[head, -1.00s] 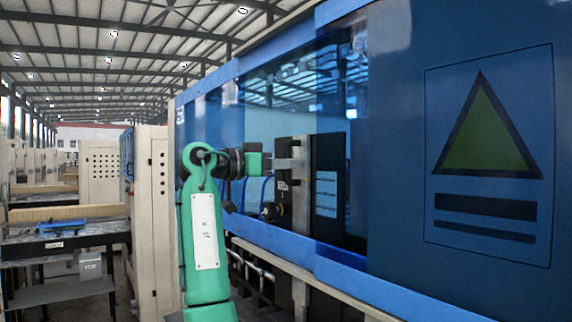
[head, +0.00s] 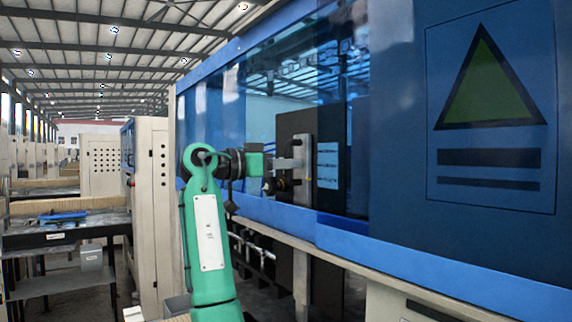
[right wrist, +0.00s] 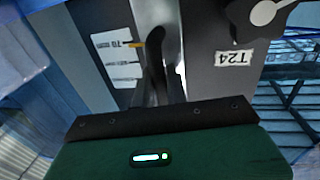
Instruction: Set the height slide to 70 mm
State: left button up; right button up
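The height slide shows in the head view as a grey upright (head: 302,185) in the machine's window. Beside it is a stack of white label plates (head: 327,165). In the right wrist view the labels (right wrist: 118,60) appear upside down; a yellow pointer (right wrist: 138,44) is beside the end plate, which seems to read 70. My right gripper (head: 292,161) is at the upright, level with the labels. In the wrist view a dark finger (right wrist: 155,65) lies along the pale metal; what is between the fingers is hidden. My left gripper is out of view.
A dark round knob (head: 269,186) sits just below the gripper; a T24 tag (right wrist: 235,58) shows in the wrist view. The blue door panel (head: 395,150) stands right of the opening, and the blue sill (head: 270,217) runs below. A workbench (head: 65,228) is at left.

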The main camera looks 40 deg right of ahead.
jog(key=shift+o, duration=0.4)
jog(key=shift+d+f, duration=0.2)
jog(key=shift+f, duration=0.1)
jog(key=shift+a, duration=0.1)
jog(key=shift+w+a, duration=0.1)
jog(key=shift+a, duration=0.2)
jog(key=b+v, duration=0.5)
jog(key=v, duration=0.8)
jog(key=shift+r, duration=0.1)
